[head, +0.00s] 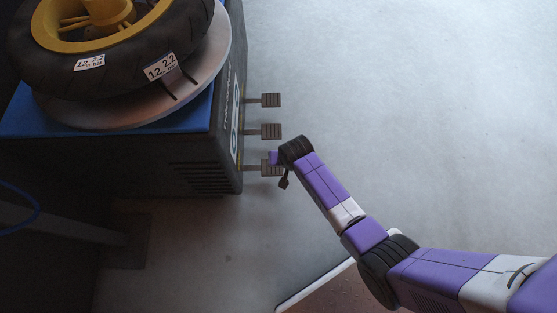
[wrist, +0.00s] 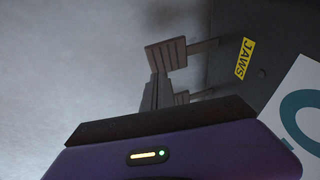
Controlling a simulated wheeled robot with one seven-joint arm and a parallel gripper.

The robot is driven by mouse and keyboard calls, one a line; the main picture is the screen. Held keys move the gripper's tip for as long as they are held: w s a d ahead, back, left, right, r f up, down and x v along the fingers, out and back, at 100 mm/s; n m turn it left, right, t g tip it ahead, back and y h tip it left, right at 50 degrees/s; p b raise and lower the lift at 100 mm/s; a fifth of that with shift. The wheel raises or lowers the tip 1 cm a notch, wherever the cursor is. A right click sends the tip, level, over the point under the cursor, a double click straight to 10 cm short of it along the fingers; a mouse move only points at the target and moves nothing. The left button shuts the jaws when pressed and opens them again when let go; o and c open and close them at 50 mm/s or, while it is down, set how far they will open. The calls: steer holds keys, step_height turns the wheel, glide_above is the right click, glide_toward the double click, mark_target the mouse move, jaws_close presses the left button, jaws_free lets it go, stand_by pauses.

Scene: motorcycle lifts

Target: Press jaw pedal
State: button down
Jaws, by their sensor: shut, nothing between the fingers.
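The jaw pedal is a ribbed grey-brown plate (wrist: 166,54) on a short stem in the wrist view, with a yellow JAWS label (wrist: 244,57) on the cabinet beside it. In the head view it appears to be the lowest of three pedals (head: 267,169), partly hidden by the end of my arm. My gripper (wrist: 157,78) is shut and empty. Its dark fingertips overlap the lower edge of the jaw pedal in the wrist view. I cannot tell whether they touch it. In the head view the fingers are not clear.
A middle pedal (head: 271,131) and an upper pedal (head: 271,100) stick out from the same dark cabinet (head: 200,160). A tyre on a yellow rim (head: 150,70) lies on the turntable (head: 215,60) above. The grey floor to the right is clear.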

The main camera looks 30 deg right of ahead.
steer(key=v, duration=0.2)
steer(key=shift+s+r+p, duration=0.1)
steer(key=shift+r+p, duration=0.15)
steer(key=shift+p, duration=0.15)
stand_by(0.3)
steer(key=w+r+n+t, duration=0.35)
steer(key=r+t, duration=0.35)
steer(key=r, duration=0.5)
steer(key=s+a+r+n+t, duration=0.1)
steer(key=s+r+t, duration=0.1)
steer(key=s+r, duration=1.25)
steer(key=s+a+r+n+t, duration=0.1)
steer(key=s+r+n+t, duration=0.1)
steer(key=s+r, duration=1.25)
steer(key=s+r+p, duration=0.3)
steer(key=r+p, duration=1.7)
steer(key=p, duration=0.4)
